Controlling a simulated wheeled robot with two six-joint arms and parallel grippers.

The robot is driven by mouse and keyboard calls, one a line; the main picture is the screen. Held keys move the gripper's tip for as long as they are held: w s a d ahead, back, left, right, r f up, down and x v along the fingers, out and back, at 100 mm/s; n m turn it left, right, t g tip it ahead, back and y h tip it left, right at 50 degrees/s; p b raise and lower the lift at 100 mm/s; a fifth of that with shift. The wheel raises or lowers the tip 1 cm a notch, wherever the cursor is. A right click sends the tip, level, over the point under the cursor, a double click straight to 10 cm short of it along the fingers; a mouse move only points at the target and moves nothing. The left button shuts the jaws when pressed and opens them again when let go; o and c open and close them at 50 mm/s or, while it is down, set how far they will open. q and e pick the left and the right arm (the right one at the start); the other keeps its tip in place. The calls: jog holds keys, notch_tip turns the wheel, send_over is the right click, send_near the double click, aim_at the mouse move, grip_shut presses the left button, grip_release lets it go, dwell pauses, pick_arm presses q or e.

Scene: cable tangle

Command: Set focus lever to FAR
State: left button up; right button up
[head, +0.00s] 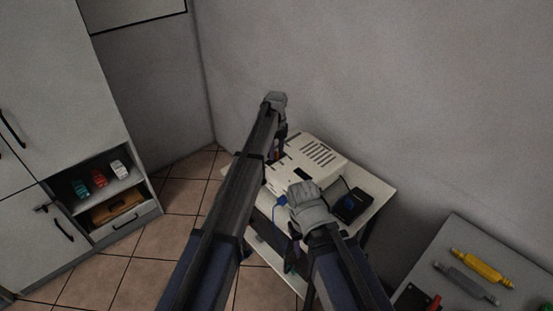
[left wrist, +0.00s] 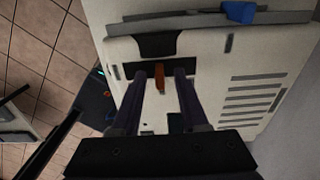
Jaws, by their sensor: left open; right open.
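The white projector-like unit (head: 318,152) stands on a small white table, with a vent grille on top. In the left wrist view its casing (left wrist: 215,65) fills the middle, and an orange lever (left wrist: 159,74) sits in a dark slot. My left gripper (left wrist: 163,73) is open, with one finger on each side of the lever; I cannot tell whether either touches it. In the head view my left gripper (head: 279,143) is at the unit's far left side. My right gripper (head: 294,255) is open near the table's front edge, partly hidden by its wrist. No FAR marking is readable.
A black box (head: 352,207) and a blue cable (head: 279,203) are on the white table (head: 378,188). A blue piece (left wrist: 239,12) is at the unit's edge. A shelf cabinet (head: 60,150) stands left; a grey worktop (head: 465,245) with tools is right.

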pick_arm(q)
jog(key=shift+f, duration=0.25)
grip_shut()
dwell(1.4)
